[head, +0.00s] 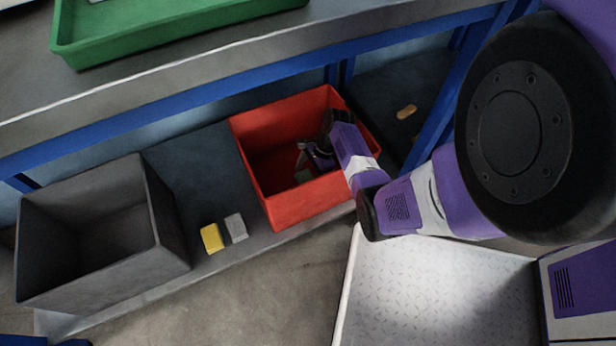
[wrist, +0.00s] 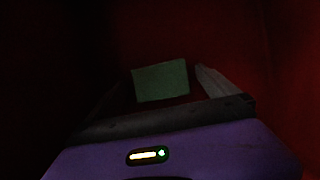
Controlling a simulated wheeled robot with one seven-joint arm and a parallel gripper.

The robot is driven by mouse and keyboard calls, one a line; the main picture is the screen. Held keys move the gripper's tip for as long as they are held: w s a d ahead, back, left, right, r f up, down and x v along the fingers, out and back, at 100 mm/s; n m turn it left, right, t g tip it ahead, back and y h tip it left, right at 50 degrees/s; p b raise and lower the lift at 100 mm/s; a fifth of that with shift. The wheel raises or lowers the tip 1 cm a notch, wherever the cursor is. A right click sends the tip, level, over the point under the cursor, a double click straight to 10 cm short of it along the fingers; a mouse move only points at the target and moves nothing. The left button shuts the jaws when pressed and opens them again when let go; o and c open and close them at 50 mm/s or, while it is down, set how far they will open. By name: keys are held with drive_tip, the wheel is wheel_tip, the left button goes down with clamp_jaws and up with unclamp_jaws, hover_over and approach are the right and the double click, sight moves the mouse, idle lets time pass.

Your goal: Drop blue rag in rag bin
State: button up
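No blue rag is plain to see in either view. My gripper (head: 312,158) is down inside the red bin (head: 302,213) on the lower shelf. In the wrist view its two fingers (wrist: 163,86) stand apart. A flat, dull green piece (wrist: 160,80) shows between and beyond them with gaps at its sides, seemingly at the bottom of the bin; the picture is very dark. A grey-green piece also shows below my gripper in the head view (head: 303,176). A grey bin (head: 104,274) stands at the left, its inside dark. I cannot tell which is the rag bin.
A yellow block (head: 211,238) and a light grey block (head: 236,227) lie between the two bins. A tan piece (head: 406,111) lies on the shelf to the right of the red bin. A green tray (head: 170,38) sits on the bench top above. Blue frame bars run overhead.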

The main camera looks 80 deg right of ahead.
drive_tip(key=shift+r+p, duration=0.3)
drive_tip(key=shift+r, duration=0.2)
drive_tip(key=p+v, duration=0.5)
drive_tip(key=v, duration=0.6)
drive_tip(key=shift+s+d+p, duration=0.15)
drive_tip(key=shift+d+p, duration=0.05)
drive_tip(key=shift+p, duration=0.15)
drive_tip(key=shift+a+r, duration=0.1)
